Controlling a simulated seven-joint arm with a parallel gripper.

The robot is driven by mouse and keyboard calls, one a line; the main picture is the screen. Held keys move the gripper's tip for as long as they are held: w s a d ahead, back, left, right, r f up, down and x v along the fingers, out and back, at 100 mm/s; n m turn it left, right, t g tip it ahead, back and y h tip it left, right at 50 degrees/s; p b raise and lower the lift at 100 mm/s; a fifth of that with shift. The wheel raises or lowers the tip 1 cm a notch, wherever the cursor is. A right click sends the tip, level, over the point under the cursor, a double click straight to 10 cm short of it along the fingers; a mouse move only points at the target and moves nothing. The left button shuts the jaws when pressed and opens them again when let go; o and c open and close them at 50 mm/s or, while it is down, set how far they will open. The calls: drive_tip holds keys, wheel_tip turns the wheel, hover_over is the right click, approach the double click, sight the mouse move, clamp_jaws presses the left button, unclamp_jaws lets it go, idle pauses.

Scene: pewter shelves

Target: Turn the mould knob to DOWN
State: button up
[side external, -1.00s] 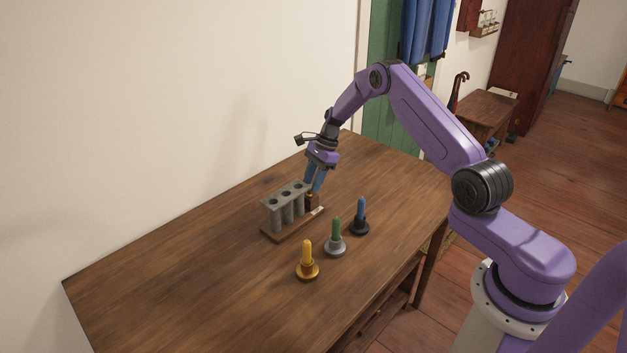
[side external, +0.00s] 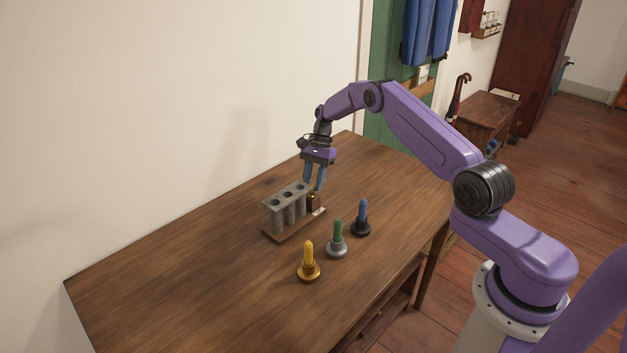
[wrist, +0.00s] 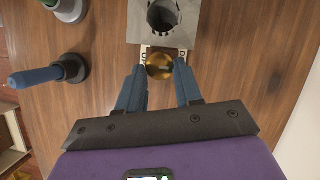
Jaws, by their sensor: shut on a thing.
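The mould (side external: 288,211) is a grey block of upright tubes on a wooden base, standing on the table. Its brass knob (wrist: 160,66) is at the end of the mould, with a small pale label plate (wrist: 183,55) beside it. The knob's marker and the letters are too small to read surely. My gripper (side external: 314,188) is above that end, pointing down, its blue fingers shut on the knob, one on each side in the wrist view. One open tube end (wrist: 163,15) shows just beyond the knob.
A yellow candle (side external: 308,260), a green candle (side external: 338,232) and a blue candle (side external: 362,212) stand in holders in front of the mould. The wooden table (side external: 190,290) is clear to the left. A pale wall (side external: 180,100) runs behind it.

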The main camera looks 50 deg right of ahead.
drive_tip(key=o, duration=1)
drive_tip(key=shift+o, duration=0.2)
drive_tip(key=v, duration=1.2)
drive_tip(key=shift+d, duration=0.1)
